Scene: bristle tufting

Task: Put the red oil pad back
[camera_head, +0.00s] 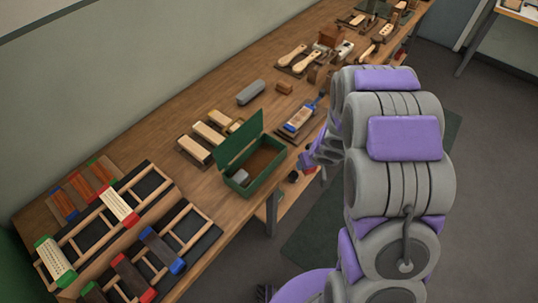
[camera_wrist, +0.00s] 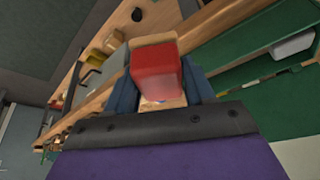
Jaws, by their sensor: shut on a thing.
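In the wrist view my gripper (camera_wrist: 158,92) is shut on a red block (camera_wrist: 155,72) with a pale wooden edge, which looks like the red oil pad. Its blue fingers are on either side of it. In the head view my gripper (camera_head: 306,160) is small and partly hidden by my arm, at the table's front edge just right of an open green box (camera_head: 268,188). The held block is not clear there. Bars with red ends (camera_head: 132,276) and blue ends (camera_head: 161,250) lie in wooden frames (camera_head: 190,232) at the lower left.
The green box's lid (camera_head: 240,141) stands up, and a grey block (camera_head: 241,177) lies inside. Pale wooden blocks (camera_head: 194,150) lie behind it. A blue-handled brush on a dark tray (camera_head: 290,134) is close to my arm. The table (camera_head: 150,135) has bare wood left of the box.

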